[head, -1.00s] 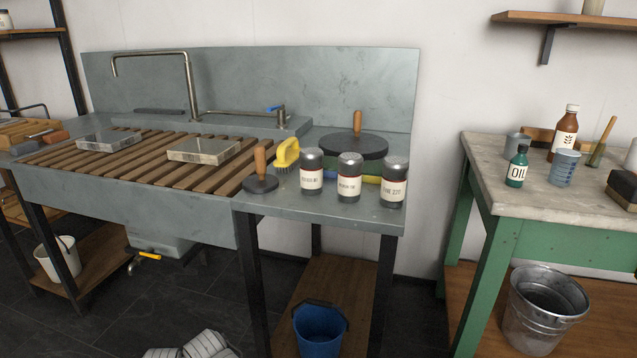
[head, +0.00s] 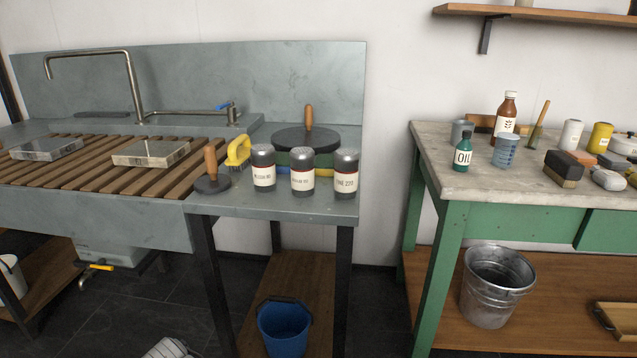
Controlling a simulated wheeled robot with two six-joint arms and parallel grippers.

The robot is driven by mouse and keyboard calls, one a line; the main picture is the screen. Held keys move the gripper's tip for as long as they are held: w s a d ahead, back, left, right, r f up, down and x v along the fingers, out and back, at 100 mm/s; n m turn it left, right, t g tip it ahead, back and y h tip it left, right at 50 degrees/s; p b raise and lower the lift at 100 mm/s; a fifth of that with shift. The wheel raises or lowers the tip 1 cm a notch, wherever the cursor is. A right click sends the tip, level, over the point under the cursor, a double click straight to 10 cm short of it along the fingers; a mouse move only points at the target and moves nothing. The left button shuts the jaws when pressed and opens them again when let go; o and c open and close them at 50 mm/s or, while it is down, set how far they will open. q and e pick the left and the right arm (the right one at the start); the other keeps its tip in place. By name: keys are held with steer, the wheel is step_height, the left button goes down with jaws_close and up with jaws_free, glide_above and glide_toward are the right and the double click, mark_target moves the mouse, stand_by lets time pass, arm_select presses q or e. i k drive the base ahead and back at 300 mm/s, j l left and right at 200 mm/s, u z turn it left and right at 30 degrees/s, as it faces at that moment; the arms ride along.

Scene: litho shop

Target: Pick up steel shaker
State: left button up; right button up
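Three steel shakers with dark grey metal bodies, domed tops and white labels stand upright in a row on the grey counter beside the sink. The left shaker (head: 263,168), the middle shaker (head: 302,172) and the right shaker (head: 346,173) are close together near the counter's front edge. The right one's label seems to read "FINE 220"; the other labels are too small to read surely. Neither of my grippers is in view.
A wooden-handled disc (head: 211,172) and a yellow brush (head: 238,152) stand left of the shakers. A large round disc with a handle (head: 307,138) is behind them. A green bench (head: 455,185) with bottles stands right, across a gap. A blue bucket (head: 284,328) sits below.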

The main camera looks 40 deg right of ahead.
mark_target(346, 161)
steer(key=z, duration=1.5)
steer(key=u, duration=1.7)
steer(key=z, duration=1.7)
